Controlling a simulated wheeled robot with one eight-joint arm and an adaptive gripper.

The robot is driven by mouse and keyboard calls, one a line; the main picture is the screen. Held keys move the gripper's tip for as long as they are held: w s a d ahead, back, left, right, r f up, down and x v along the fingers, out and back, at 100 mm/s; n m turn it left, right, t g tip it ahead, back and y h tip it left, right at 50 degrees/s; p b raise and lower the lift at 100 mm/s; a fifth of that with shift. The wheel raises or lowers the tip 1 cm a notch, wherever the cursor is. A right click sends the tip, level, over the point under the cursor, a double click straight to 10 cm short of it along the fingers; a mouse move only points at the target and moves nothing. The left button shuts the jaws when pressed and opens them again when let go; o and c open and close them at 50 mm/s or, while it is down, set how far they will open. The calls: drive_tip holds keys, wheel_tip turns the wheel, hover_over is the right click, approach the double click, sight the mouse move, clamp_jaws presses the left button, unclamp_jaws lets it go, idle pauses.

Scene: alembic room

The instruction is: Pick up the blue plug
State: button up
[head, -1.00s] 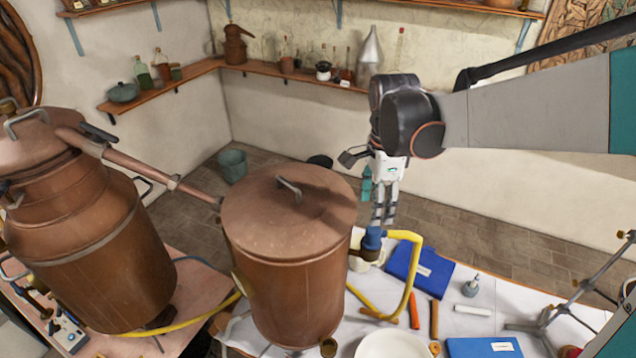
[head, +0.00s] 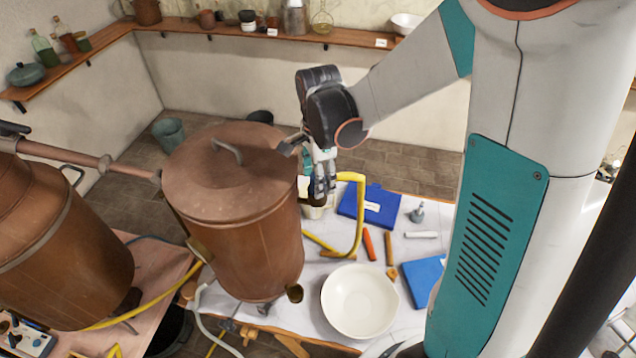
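My gripper (head: 324,188) points down just right of the large copper vessel (head: 240,250), close to its side fitting and the yellow hose (head: 358,215). Its two grey fingers show side by side; whether they are open or shut on something is unclear. I cannot make out the blue plug in the head view now; it may be hidden at the fingers. A dark copper-brown part (head: 314,201) shows at the fingertips, above a small whitish cup (head: 312,212).
A white bowl (head: 360,302), a blue book (head: 381,208), a second blue book (head: 424,279) and orange and brown sticks lie on the white-covered table. A second copper vessel (head: 70,250) stands left. My arm covers the right side.

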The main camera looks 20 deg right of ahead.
drive_tip(key=c, duration=1.2)
drive_tip(key=shift+r, duration=0.15)
wheel_tip(320, 180, up, 20)
drive_tip(key=shift+s+f+b, duration=0.1)
drive_tip(key=shift+s+b, duration=0.05)
drive_tip(key=shift+b, duration=0.95)
